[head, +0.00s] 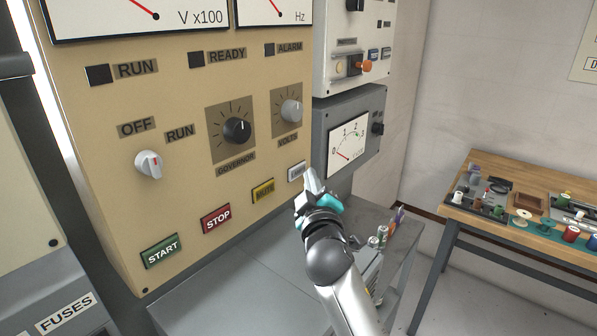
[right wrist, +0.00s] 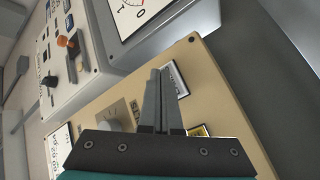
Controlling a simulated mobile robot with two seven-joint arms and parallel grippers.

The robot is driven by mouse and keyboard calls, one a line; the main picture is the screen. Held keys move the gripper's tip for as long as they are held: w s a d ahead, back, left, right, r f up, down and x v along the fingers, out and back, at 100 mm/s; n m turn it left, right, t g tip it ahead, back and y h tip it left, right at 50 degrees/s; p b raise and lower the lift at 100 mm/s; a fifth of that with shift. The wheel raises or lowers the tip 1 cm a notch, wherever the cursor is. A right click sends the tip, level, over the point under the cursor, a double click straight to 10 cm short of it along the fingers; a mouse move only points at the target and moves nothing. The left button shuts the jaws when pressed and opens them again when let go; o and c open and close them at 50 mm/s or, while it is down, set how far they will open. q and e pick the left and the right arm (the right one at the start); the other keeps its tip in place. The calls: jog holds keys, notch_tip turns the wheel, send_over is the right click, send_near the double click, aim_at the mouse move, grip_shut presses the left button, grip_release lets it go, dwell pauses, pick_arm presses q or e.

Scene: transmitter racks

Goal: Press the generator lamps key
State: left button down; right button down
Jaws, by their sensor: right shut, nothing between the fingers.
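The lamps key is the small white key (head: 297,172) at the right end of the key row on the cream generator panel (head: 185,110); its lettering is partly hidden and too small to read surely. My right gripper (head: 309,174) is shut and empty, with its fingertips just right of this key. In the right wrist view the shut fingertips (right wrist: 160,73) overlap the left part of the white key (right wrist: 176,78). I cannot tell whether they touch it. My left gripper is not in view.
Close by are the yellow MUTE key (head: 263,191), red STOP key (head: 216,218) and green START key (head: 161,250). A grey meter box (head: 350,145) juts out to the right. A grey bench (head: 235,270) lies below, with small items on it. A wooden worktable (head: 515,230) stands at right.

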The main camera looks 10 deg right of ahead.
jog(key=shift+w+a, duration=0.1)
dwell(0.4)
jog(key=shift+w+a, duration=0.2)
jog(key=shift+w+a+b, duration=0.25)
jog(key=shift+b, duration=0.05)
dwell(0.8)
jog(key=shift+s+d, duration=0.1)
jog(key=shift+s+d+r+p, duration=0.1)
jog(key=shift+s+d+p, duration=0.2)
jog(key=shift+p, duration=0.15)
jog(key=shift+s+d, duration=0.15)
